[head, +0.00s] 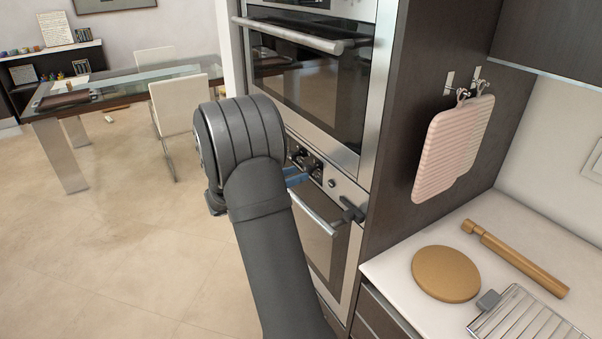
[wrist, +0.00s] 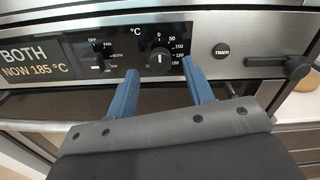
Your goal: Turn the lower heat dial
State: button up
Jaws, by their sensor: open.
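The heat dial (wrist: 160,62) is a round black knob on the lower oven's control panel, with a temperature scale around its upper right. My gripper (wrist: 159,67) is open, with one blue finger on each side of the dial in the wrist view. I cannot tell whether either finger touches it. A mode knob (wrist: 97,65) sits left of the left finger. The display (wrist: 32,62) reads "BOTH NOW 185 °C". In the head view my arm hides much of the panel (head: 318,172), and one blue finger shows beside it.
A round timer button (wrist: 221,50) and a dark protruding fixture (wrist: 284,70) are right of the dial. The lower oven's handle (head: 316,216) runs below the panel. The upper oven (head: 315,85) is above. A counter (head: 395,268) stands right; open floor lies left.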

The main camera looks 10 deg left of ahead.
aim_at(308, 170)
jog(key=v, duration=1.4)
jog(key=shift+s+a, duration=0.2)
jog(key=shift+w+d, duration=0.1)
jog(key=x, duration=1.7)
jog(key=shift+w+d, duration=0.1)
